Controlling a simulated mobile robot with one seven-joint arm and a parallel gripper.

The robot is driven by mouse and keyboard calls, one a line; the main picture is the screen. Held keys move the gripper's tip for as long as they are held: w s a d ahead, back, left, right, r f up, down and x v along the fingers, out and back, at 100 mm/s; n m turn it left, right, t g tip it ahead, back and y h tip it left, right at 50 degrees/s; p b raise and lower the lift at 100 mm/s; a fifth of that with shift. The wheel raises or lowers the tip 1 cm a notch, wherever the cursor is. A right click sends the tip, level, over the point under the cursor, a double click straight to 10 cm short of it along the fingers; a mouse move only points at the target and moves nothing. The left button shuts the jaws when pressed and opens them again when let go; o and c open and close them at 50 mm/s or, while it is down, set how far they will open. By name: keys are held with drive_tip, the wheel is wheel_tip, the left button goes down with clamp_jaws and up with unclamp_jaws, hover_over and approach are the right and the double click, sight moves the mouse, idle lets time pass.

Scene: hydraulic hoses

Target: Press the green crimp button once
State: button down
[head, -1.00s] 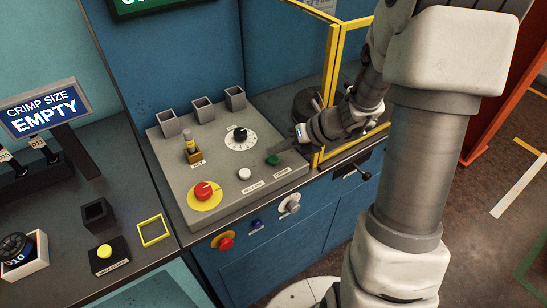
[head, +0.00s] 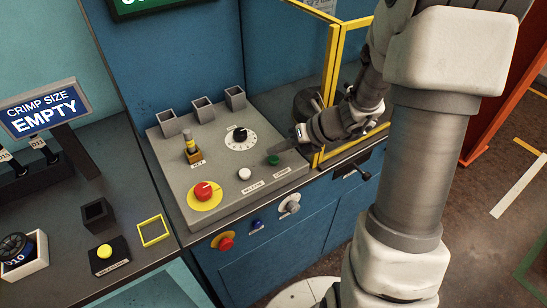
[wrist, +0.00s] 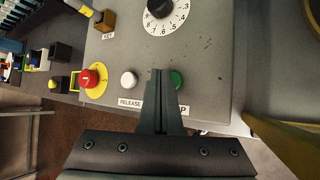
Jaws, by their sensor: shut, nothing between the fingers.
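The green crimp button (head: 273,160) sits on the sloped grey control panel (head: 215,198), at its right front, above a label. In the wrist view the green button (wrist: 176,80) shows just right of my gripper's fingertips (wrist: 160,72). My gripper (head: 291,147) is shut and empty. In the head view its fingertips are close to the button, on its right and upper side. I cannot tell whether the fingers touch the panel or the button.
A white release button (head: 244,174), a red stop button (head: 203,190), a dial (head: 240,137) and a key switch (head: 193,150) share the panel. A yellow guard frame (head: 332,80) stands close by my wrist. Knobs line the cabinet front.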

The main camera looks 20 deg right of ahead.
sight(277, 160)
drive_tip(key=shift+f, duration=0.45)
drive_tip(key=shift+f+b, duration=0.45)
drive_tip(key=shift+b, duration=0.15)
idle(0.5)
drive_tip(key=shift+r, duration=0.1)
drive_tip(key=shift+r+p, duration=0.8)
drive_tip(key=shift+p, duration=0.15)
wheel_tip(277, 160, up, 5)
drive_tip(key=p, duration=0.5)
drive_tip(key=shift+r, duration=0.1)
idle(0.5)
